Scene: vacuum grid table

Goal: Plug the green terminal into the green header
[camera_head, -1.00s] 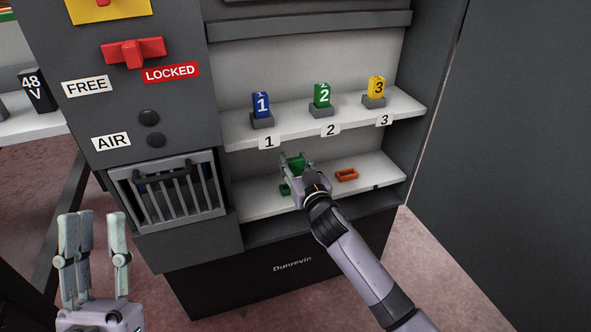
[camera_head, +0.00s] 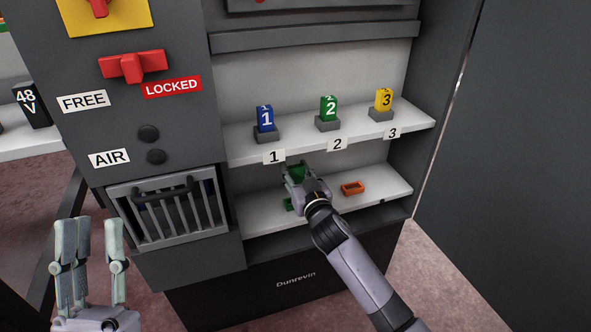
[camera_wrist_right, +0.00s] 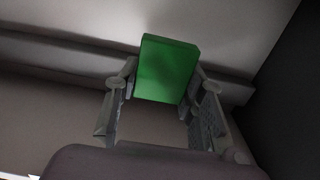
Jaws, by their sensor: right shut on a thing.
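The green terminal (camera_wrist_right: 167,68) is a plain green block held between the fingers of my right gripper (camera_wrist_right: 163,85), which is shut on it. In the head view the terminal (camera_head: 297,174) is partly covered by my right gripper (camera_head: 295,173), above the lower shelf. A small green piece, which looks like the green header (camera_head: 288,204), shows on the lower shelf just below and left of that gripper. Most of it is hidden, and the terminal appears apart from it. My left gripper (camera_head: 91,224) is open and empty at the lower left, in front of the cabinet.
An orange header (camera_head: 352,188) sits on the lower shelf (camera_head: 385,181) to the right. Blue 1 (camera_head: 265,118), green 2 (camera_head: 329,108) and yellow 3 (camera_head: 384,99) blocks stand on the upper shelf above my right gripper. A barred cage (camera_head: 165,210) is at the left.

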